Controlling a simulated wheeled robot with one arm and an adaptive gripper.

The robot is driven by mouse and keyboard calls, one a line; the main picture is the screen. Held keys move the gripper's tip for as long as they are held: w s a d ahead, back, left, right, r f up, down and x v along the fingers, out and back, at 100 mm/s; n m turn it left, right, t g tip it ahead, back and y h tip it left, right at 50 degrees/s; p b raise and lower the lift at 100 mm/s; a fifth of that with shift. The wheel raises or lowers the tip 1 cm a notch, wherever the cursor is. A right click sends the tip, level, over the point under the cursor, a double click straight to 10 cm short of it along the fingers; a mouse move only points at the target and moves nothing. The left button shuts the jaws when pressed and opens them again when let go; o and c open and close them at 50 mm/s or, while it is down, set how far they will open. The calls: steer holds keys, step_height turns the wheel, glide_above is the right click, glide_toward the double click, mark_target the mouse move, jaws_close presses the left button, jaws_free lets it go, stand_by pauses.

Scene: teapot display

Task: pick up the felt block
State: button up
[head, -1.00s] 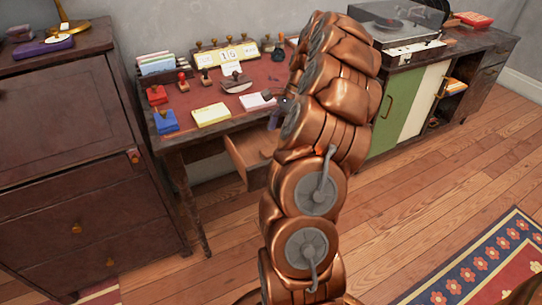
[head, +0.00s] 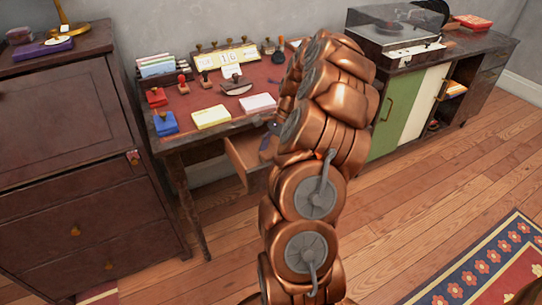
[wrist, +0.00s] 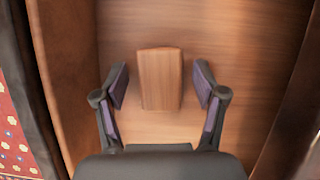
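In the wrist view, a wooden-topped block (wrist: 160,78), which I take to be the felt block, lies on the drawer's wooden floor. No felt shows from above. My gripper (wrist: 160,84) is open, with one purple-padded finger on each side of the block and a visible gap on both sides. I cannot tell how far the fingertips are above the drawer floor. In the head view, the open drawer (head: 240,158) sticks out under the desk. The block is not visible there, and my arm hides much of the drawer's right side.
The desk (head: 190,92) above carries stamps, a yellow note pad (head: 211,116), a pink pad (head: 258,103) and a calendar (head: 227,58). A dark cabinet (head: 70,170) stands left and a record-player sideboard (head: 412,105) right. Drawer walls (wrist: 65,70) flank my gripper. Floor is clear in front.

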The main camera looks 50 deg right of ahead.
mark_target(271, 152)
steer(key=c, duration=1.1)
steer(key=shift+r, duration=0.1)
step_height(271, 152, up, 10)
steer(key=shift+f+p, duration=0.1)
steer(key=shift+p, duration=0.3)
